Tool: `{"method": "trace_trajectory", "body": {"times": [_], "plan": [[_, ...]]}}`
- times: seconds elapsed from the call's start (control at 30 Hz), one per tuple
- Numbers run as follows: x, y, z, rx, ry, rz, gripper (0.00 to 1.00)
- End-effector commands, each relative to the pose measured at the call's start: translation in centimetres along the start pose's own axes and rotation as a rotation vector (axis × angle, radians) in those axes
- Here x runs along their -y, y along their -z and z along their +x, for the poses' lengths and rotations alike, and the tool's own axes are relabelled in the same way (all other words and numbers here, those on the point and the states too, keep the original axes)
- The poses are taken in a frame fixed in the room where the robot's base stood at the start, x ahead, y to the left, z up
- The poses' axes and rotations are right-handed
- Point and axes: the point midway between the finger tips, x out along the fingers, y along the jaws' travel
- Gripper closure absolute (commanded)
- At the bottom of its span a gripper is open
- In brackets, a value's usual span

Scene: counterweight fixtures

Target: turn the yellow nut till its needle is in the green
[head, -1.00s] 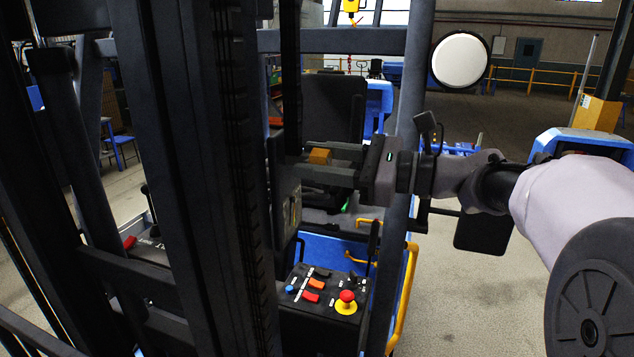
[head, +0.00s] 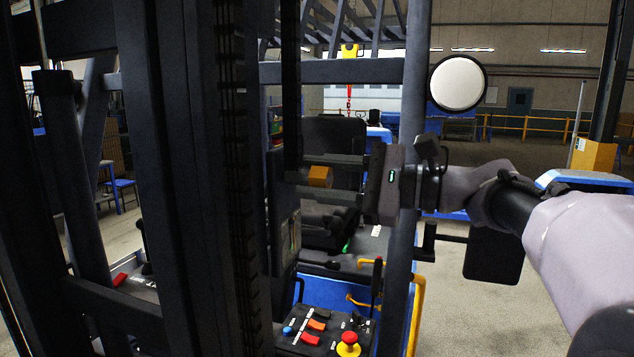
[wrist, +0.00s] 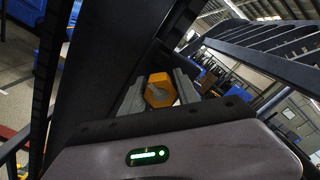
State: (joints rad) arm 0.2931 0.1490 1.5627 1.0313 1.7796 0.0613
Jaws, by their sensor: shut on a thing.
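The yellow nut (head: 320,176) shows in the head view as an orange-yellow block on the dark mast. In the wrist view the nut (wrist: 160,90) is six-sided, with a grey pointed needle shape across its face. My gripper (head: 322,178) reaches in from the right, its two fingers above and below the nut. In the wrist view the fingers of my gripper (wrist: 159,92) lie on either side of the nut, and it is shut on it. No green zone is clear around the nut in either view.
The dark mast (head: 205,180) stands close at the left. A dark upright post (head: 412,130) passes just behind my wrist. A control panel with a red knob (head: 348,339) is below. A round white disc (head: 458,83) is at upper right.

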Motion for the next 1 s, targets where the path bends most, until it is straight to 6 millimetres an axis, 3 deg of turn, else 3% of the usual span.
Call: {"method": "trace_trajectory", "body": {"times": [0.3, 0.33, 0.43, 0.87, 1.0], "plan": [[0.0, 0.0, 0.0, 0.000, 0.000, -0.001, 1.00], [0.0, 0.0, 0.0, 0.000, 0.000, -0.001, 0.60], [0.0, 0.0, 0.0, 0.000, 0.000, -0.001, 0.41], [0.0, 0.0, -0.1, 0.000, 0.000, 0.000, 0.41], [0.0, 0.1, -1.6, -0.003, 0.002, -0.001, 0.41]]}}
